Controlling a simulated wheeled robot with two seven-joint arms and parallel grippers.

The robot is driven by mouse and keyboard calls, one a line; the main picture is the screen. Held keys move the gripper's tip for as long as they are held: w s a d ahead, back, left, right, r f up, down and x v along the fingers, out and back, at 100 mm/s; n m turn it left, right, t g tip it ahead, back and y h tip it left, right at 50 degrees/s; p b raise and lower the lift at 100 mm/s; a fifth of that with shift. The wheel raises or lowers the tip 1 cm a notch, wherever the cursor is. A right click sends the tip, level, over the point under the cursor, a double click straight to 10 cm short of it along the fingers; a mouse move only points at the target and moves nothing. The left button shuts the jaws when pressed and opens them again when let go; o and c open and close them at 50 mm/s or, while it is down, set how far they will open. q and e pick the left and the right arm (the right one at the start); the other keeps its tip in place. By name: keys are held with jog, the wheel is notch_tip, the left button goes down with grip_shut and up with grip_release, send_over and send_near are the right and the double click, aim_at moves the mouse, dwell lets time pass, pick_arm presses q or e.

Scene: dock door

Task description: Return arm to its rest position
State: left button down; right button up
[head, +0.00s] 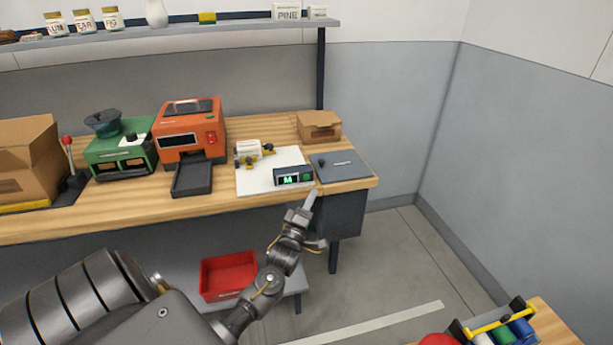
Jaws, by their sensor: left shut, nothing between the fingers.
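My left arm comes in from the lower left of the head view. My left gripper (309,203) is shut and empty, with its fingertips pointing up near the front edge of the wooden workbench (240,200). The tips appear just in front of the small device with the green display (293,177); I cannot tell the exact gap to the bench edge. My right gripper is not in view.
An orange machine (189,132), a green machine (119,148) and a cardboard box (322,126) stand on the bench. A red bin (228,276) sits low under the arm. A tool caddy (500,325) is at lower right. Floor (400,265) right of the bench is open.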

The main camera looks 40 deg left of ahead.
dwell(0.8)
pick_arm(q)
notch_tip(320, 180, down, 21)
jog(key=d+m+g+h, duration=0.2)
jog(key=m+g, duration=0.4)
jog(key=m, duration=0.4)
jog(key=s+d+f+m+g+h, duration=0.1)
jog(key=s+d+f+m+g, duration=0.15)
jog(key=s+f, duration=0.45)
jog(key=s+d+f+m+g+h, duration=0.1)
jog(key=s+d+f+m+g, duration=0.15)
jog(key=f, duration=0.75)
jog(key=s+d+f+m+g+h, duration=0.1)
jog(key=s+d+f+m+g, duration=0.15)
jog(key=s+f, duration=0.45)
jog(key=s+d+f+m+g, duration=0.1)
jog(key=s+d+f+g, duration=0.15)
jog(key=s+f, duration=0.55)
jog(key=s+d+f+g, duration=0.2)
jog(key=s, duration=1.1)
jog(key=s+d+f+m+g+h, duration=0.1)
jog(key=s+d+f+g, duration=0.1)
jog(key=s, duration=1.1)
jog(key=shift+s+d+f+g, duration=0.25)
jog(key=shift+d+g, duration=0.25)
jog(key=shift+g, duration=0.1)
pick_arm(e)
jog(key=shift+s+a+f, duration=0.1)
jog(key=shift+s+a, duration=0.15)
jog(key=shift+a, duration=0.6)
